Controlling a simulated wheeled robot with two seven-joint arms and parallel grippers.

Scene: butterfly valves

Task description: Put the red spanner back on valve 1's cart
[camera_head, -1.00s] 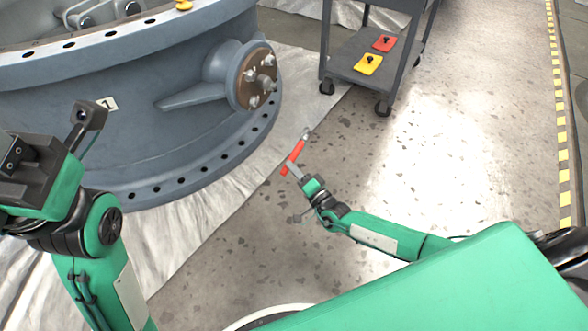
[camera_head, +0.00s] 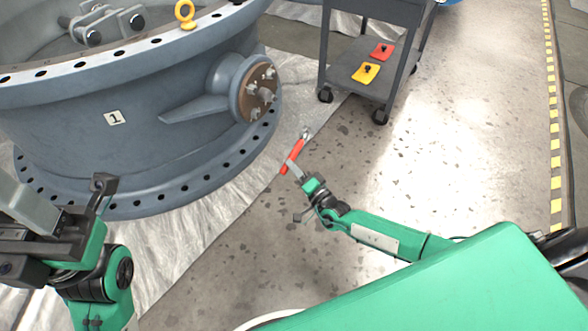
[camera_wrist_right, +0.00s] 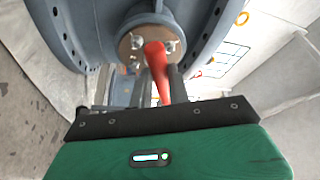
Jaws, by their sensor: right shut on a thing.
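The red spanner (camera_head: 296,152) is in my right gripper (camera_head: 291,165), held off the floor in front of valve 1 (camera_head: 150,105). It points up and away, its grey head at the far end. In the right wrist view the spanner's red handle (camera_wrist_right: 156,68) stands between the fingers, with valve 1's brown flange (camera_wrist_right: 140,42) beyond. The grey cart (camera_head: 350,82) stands at the top, right of the valve, apart from the spanner; its upper part is cut off by the frame. My left gripper (camera_head: 68,205) is at the lower left, its fingers apart and empty.
A red tag (camera_head: 381,51) and a yellow tag (camera_head: 366,72) lie on the cart's lower shelf. A yellow eyebolt (camera_head: 186,14) stands on the valve's rim. The floor between my right arm and the cart is clear. A yellow-black stripe (camera_head: 556,150) runs along the right.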

